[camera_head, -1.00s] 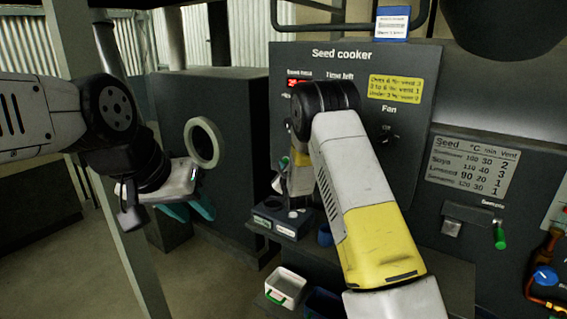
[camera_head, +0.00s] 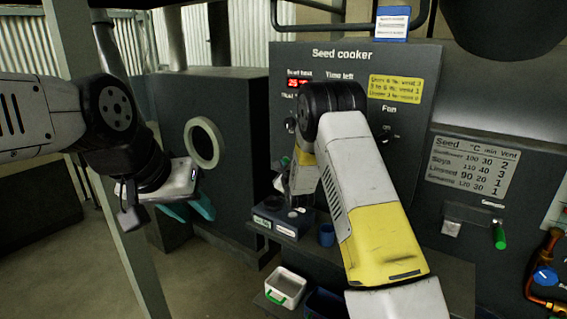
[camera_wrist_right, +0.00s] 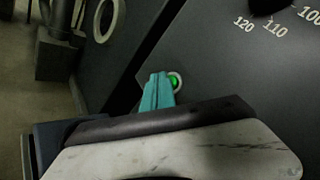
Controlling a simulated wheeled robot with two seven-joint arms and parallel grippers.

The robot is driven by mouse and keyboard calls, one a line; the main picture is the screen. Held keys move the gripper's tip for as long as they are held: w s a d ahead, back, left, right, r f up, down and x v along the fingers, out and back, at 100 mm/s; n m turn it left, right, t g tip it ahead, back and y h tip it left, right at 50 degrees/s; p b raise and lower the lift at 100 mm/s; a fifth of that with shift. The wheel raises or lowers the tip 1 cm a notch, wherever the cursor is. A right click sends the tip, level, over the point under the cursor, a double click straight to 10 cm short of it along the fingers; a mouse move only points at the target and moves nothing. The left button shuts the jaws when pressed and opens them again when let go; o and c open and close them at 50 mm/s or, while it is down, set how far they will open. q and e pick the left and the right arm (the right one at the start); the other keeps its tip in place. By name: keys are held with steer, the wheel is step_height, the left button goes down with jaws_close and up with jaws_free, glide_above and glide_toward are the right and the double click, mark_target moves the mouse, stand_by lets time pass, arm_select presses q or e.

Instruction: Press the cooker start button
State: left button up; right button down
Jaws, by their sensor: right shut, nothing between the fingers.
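The seed cooker (camera_head: 342,68) is a dark panel with a red display and dials. In the right wrist view a bright green, light-rimmed button (camera_wrist_right: 175,81) sits on the cooker panel (camera_wrist_right: 235,70). My right gripper (camera_wrist_right: 160,80) is shut and empty, its teal fingertips right beside the button and overlapping its left edge in the picture. I cannot tell whether they touch it. In the head view my right arm hides the button and these fingertips. My left gripper (camera_head: 190,211) is open and empty, in front of the round-ported dark cabinet.
The dark cabinet (camera_head: 225,105) has a pale ring port (camera_head: 203,143). Below the panel are a small labelled box (camera_head: 282,222), a blue cup (camera_head: 326,235) and a white tray (camera_head: 297,278). A green-handled sampler (camera_head: 499,236) is at the right.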

steer(key=shift+w+d, duration=0.3)
steer(key=shift+w, duration=0.05)
stand_by(0.7)
steer(key=shift+s, duration=0.1)
steer(key=shift+s+a, duration=0.5)
steer(key=shift+s, duration=0.1)
steer(key=s+a, duration=0.1)
steer(key=s, duration=0.1)
steer(key=s+a, duration=0.2)
stand_by(0.5)
stand_by(0.4)
